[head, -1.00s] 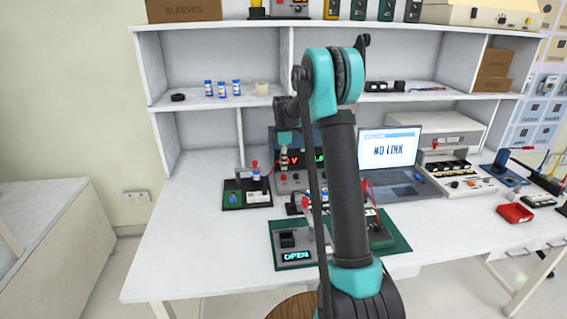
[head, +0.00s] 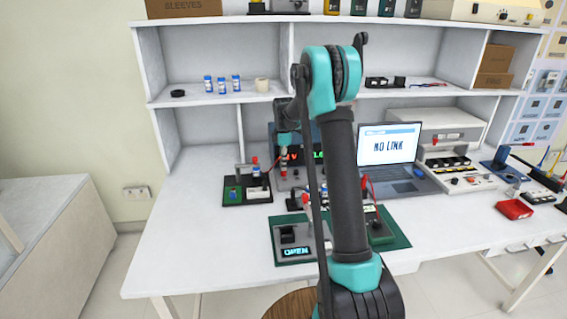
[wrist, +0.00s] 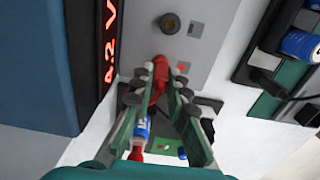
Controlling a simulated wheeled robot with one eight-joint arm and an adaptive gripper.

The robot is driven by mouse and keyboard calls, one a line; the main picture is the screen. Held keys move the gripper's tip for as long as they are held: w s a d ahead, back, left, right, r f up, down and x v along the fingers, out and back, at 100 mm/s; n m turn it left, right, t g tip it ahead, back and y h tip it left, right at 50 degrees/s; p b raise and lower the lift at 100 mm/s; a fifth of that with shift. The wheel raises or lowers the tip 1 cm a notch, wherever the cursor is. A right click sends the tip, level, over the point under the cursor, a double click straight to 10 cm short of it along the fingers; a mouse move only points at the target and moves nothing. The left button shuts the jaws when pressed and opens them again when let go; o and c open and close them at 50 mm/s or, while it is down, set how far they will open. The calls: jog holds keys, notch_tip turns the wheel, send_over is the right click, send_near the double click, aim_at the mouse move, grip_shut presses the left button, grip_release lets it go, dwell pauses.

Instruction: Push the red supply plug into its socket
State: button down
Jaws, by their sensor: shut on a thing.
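My gripper (wrist: 158,88) is shut on the red plug (wrist: 157,76), whose body sits between the fingertips in the wrist view. The plug is close to the grey front panel (wrist: 203,42) of the supply. A small red spot (wrist: 181,68) shows on the panel beside the plug; whether it is part of the red socket, and whether the plug touches the panel, I cannot tell. A dark round fitting with a brass centre (wrist: 169,23) is further along the panel. In the head view my gripper (head: 284,160) hangs before the supply's display and hides part of it.
A board with a blue-and-white cell (head: 256,170) stands left of the supply. A board with a display reading OPEN (head: 295,251) lies in front. The laptop (head: 388,147) reads NO LINK. A red tray (head: 514,209) is at right. The left front of the bench is clear.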

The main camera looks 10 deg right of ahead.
jog(key=c, duration=1.4)
grip_release()
notch_tip(320, 180, up, 12)
jog(key=shift+s, duration=0.1)
